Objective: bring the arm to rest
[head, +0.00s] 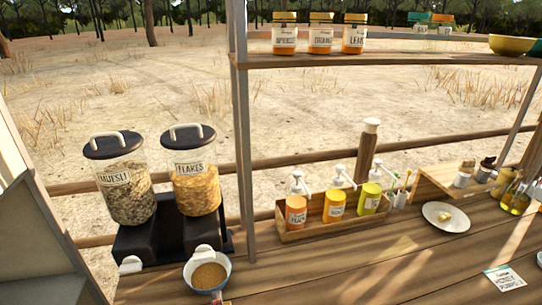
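My arm and my gripper do not show in the head view, so their pose and the state of the fingers are hidden. No object is seen in a grip. The wooden counter (330,285) fills the lower part of the view. A blue-rimmed bowl (229,272) with brown contents stands on it at the front, below the flakes dispenser (196,190). The muesli dispenser (127,190) stands to the left of it. Both dispensers are partly full and have dark lids with pale handles.
A wooden caddy (292,237) holds several pump bottles. A shelf (400,58) with jars runs above, held by a post (243,150). A card (504,278) lies at right. The front middle counter is clear.

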